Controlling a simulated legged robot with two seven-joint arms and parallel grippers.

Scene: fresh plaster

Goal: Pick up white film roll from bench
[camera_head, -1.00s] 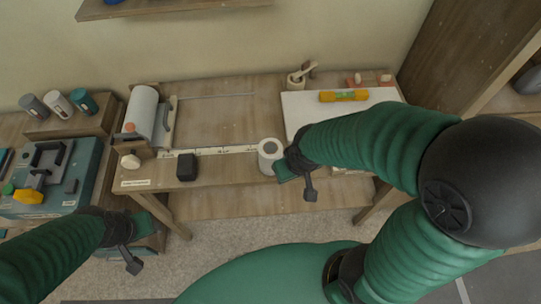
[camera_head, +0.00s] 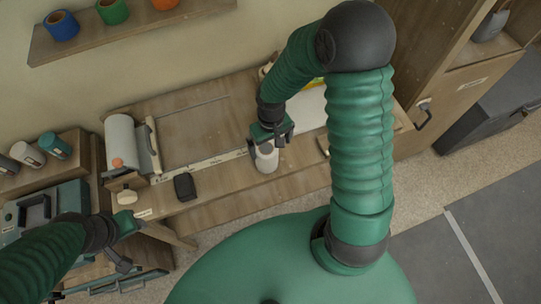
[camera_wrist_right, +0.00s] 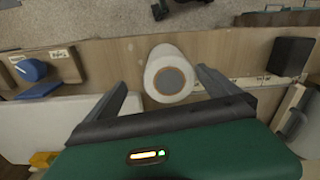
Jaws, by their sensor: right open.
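The white film roll (camera_head: 266,160) stands upright on the wooden bench (camera_head: 225,180), near its front edge.
A black block (camera_head: 185,187) stands left of the roll. A larger white roll (camera_head: 121,142) sits in a holder at the bench's left end. A white board (camera_head: 308,112) lies to the right, partly behind my arm. A shelf with coloured tape rolls (camera_head: 112,11) is on the wall.

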